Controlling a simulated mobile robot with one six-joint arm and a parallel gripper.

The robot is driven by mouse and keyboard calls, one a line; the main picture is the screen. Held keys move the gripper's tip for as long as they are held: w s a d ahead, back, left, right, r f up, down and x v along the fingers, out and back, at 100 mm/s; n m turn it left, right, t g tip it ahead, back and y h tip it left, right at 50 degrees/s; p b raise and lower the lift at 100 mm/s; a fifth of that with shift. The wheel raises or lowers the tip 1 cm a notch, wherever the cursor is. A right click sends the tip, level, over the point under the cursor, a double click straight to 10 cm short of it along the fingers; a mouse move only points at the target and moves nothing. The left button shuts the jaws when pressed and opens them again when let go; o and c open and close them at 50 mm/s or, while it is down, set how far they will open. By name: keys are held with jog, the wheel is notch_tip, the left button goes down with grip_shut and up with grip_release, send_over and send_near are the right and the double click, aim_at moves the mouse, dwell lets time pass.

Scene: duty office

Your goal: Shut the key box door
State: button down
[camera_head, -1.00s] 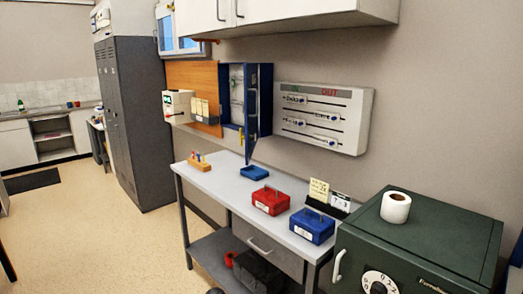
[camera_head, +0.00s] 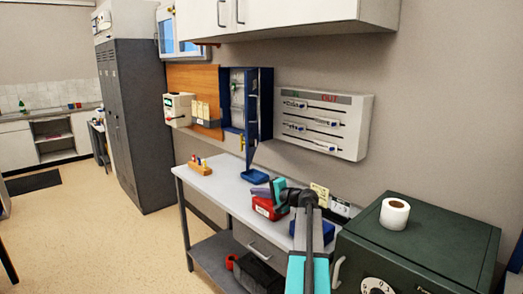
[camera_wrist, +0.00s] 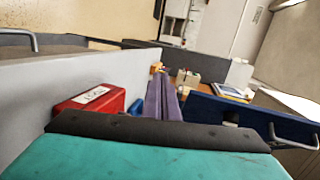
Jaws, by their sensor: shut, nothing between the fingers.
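The dark blue key box (camera_head: 232,90) hangs on the wall, open, with keys inside. Its door (camera_head: 250,148) stands out from the wall, seen nearly edge-on. My gripper (camera_head: 264,192) has purple fingers and is shut and empty, over the red cash box, below and right of the door. In the wrist view the purple fingers (camera_wrist: 165,98) point away along the table. A dark blue panel (camera_wrist: 250,115) with a metal handle, apparently part of the key box, lies right of them. I cannot tell whether they touch it; a gap shows.
The red cash box (camera_head: 264,210) and blue cash box (camera_head: 328,231) stand on the grey table (camera_head: 215,190), partly hidden by my arm. A small blue tray (camera_head: 254,175) and a wooden stamp rack (camera_head: 201,168) lie farther left. A white key panel (camera_head: 350,130) is right of the key box.

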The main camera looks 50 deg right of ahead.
jog(key=s+d+r+m+t+h, duration=0.1)
jog(key=s+d+r, duration=0.2)
jog(key=d+r, duration=0.2)
jog(key=s+d+r+t+h, duration=0.1)
jog(key=s+d+r, duration=0.3)
jog(key=r, duration=0.6)
jog(key=shift+s+d+r+m, duration=0.25)
jog(key=shift+d+m, duration=0.15)
jog(key=shift+d, duration=0.05)
jog(key=shift+w+p, duration=0.15)
jog(key=shift+p, duration=0.15)
jog(key=w+a+p, duration=0.1)
jog(key=w+p, duration=0.4)
jog(key=w, duration=0.7)
jog(key=shift+w+a, duration=0.15)
jog(key=shift+w, duration=0.25)
